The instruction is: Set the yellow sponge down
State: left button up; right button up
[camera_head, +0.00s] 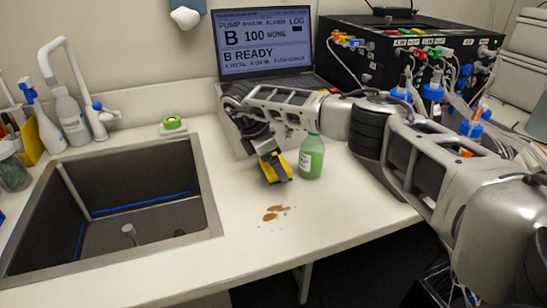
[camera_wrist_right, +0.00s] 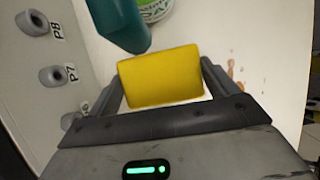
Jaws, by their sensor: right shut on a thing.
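The yellow sponge (camera_wrist_right: 162,77) is between the two fingers of my right gripper (camera_wrist_right: 162,88), which is shut on it. In the head view the sponge (camera_head: 283,166) shows at the tip of the right gripper (camera_head: 273,168), close to the counter just left of a green bottle. I cannot tell whether the sponge touches the counter. My left gripper is not in view.
The green bottle (camera_head: 311,157) stands right beside the sponge. Brown spots (camera_head: 273,212) lie on the counter in front. A laptop (camera_head: 263,45) stands behind.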

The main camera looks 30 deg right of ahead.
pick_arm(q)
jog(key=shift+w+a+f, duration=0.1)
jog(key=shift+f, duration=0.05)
pick_arm(e)
jog(key=shift+f, duration=0.1)
jog(key=shift+f, duration=0.25)
jog(key=shift+f+b, duration=0.3)
jog(key=shift+b, duration=0.15)
jog(key=o, duration=0.9)
jog(key=shift+c, duration=0.2)
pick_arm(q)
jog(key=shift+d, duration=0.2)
